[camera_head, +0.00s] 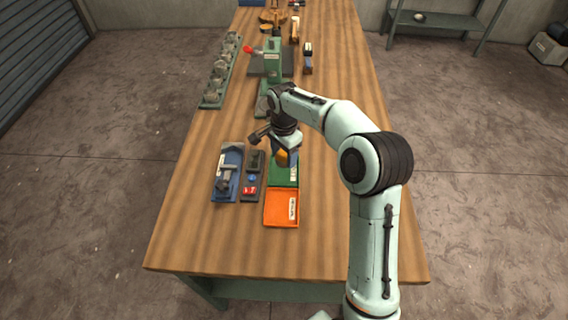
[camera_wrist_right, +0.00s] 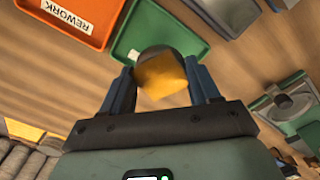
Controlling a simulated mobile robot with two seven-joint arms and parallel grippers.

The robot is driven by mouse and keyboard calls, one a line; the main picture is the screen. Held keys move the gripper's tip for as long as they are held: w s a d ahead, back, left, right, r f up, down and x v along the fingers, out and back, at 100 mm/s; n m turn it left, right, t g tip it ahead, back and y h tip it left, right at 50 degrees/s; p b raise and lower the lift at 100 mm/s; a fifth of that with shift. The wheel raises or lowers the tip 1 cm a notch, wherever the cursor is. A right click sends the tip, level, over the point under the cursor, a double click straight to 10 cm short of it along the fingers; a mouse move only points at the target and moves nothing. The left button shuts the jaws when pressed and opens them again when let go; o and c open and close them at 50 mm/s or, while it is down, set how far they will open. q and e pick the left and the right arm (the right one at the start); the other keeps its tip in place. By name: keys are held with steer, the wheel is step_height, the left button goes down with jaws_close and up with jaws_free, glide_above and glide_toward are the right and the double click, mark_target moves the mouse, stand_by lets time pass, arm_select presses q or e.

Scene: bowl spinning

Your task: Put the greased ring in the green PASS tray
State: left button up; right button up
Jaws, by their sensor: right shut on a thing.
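My right gripper (camera_head: 286,152) is shut on the greased ring, a grey part with a yellow-orange face. In the right wrist view the ring (camera_wrist_right: 163,78) sits between the two blue fingers. In the head view its yellow patch (camera_head: 282,158) shows below the wrist, over the far end of the green tray (camera_head: 284,175). The green tray (camera_wrist_right: 125,42) also lies behind the ring in the right wrist view. The gap between ring and tray is hard to judge. The tray's label is partly seen and not readable.
An orange REWORK tray (camera_head: 282,221) stands directly in front of the green one. A blue tray (camera_head: 226,188) and a dark holder (camera_head: 252,185) lie to the left. A green press (camera_head: 271,65) and a rack of round parts (camera_head: 220,75) stand farther back. The table's front is clear.

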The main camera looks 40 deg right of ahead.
mark_target(284, 158)
arm_select(q)
steer(key=shift+s+f, duration=0.2)
steer(key=shift+f, duration=0.1)
arm_select(e)
step_height(284, 158, down, 4)
steer(key=shift+f, duration=0.25)
steer(key=shift+f, duration=0.15)
steer(key=o, duration=1)
step_height(284, 158, up, 12)
steer(key=shift+f+p, duration=0.2)
steer(key=shift+p, duration=0.35)
steer(key=shift+r, duration=0.35)
arm_select(q)
steer(key=shift+w+r, duration=0.8)
steer(key=shift+r, duration=0.2)
